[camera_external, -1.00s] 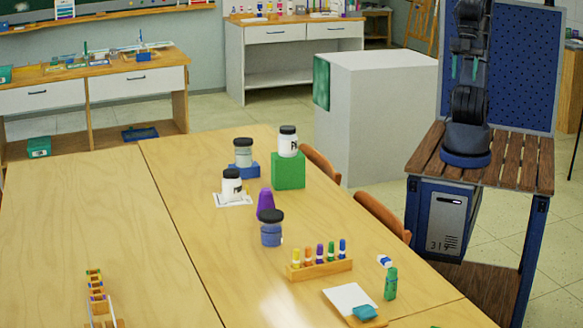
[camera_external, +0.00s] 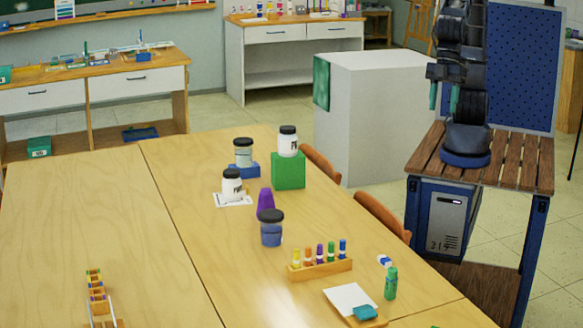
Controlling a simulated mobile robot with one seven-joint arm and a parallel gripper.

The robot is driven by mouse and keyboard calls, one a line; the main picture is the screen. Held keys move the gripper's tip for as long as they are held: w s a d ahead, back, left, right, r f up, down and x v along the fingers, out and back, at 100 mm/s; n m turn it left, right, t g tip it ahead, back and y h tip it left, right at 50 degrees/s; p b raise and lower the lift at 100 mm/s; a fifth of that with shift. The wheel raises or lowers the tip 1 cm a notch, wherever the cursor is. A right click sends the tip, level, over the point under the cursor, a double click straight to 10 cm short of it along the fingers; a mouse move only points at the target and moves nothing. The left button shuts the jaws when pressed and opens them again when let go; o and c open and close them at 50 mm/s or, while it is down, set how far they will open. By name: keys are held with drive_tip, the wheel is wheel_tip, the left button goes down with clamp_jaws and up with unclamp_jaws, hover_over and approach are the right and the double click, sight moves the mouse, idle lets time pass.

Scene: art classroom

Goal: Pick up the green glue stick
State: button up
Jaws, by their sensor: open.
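The green glue stick (camera_external: 391,284) stands upright near the front right edge of the wooden table (camera_external: 110,215). A small blue and white item (camera_external: 385,260) lies just behind it. My gripper (camera_external: 443,97) has teal fingers, which are apart and empty. It hangs in the air above the slatted cart on the right, well behind and above the glue stick.
A white card (camera_external: 350,298) with a teal block (camera_external: 365,312) lies left of the glue stick. A wooden rack (camera_external: 320,269) of coloured markers stands behind the card. Paint jars (camera_external: 271,230) and a green block (camera_external: 288,170) stand farther back. The table's left half is mostly clear.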

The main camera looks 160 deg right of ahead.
drive_tip(key=w+f+m+h, duration=0.1)
drive_tip(key=w+f, duration=0.8)
drive_tip(key=f, duration=0.1)
drive_tip(key=w+d+f+m+h, duration=0.1)
drive_tip(key=w+f, duration=0.9)
drive_tip(key=w+d+f+m, duration=0.1)
drive_tip(key=w+f, duration=0.9)
drive_tip(key=f, duration=0.1)
drive_tip(key=shift+d+m+h, duration=0.1)
drive_tip(key=shift+m+h, duration=0.2)
drive_tip(key=shift+h, duration=0.1)
approach(388, 293)
drive_tip(key=shift+w+d+f+g, duration=0.15)
drive_tip(key=shift+d+f+g, duration=0.15)
drive_tip(key=shift+d+f, duration=0.6)
drive_tip(key=shift+w+a+x, duration=0.15)
drive_tip(key=shift+x, duration=1.3)
drive_tip(key=shift+w+a+x, duration=0.1)
drive_tip(key=shift+a+x, duration=0.1)
drive_tip(key=shift+x, duration=1.2)
drive_tip(key=c, duration=1.1)
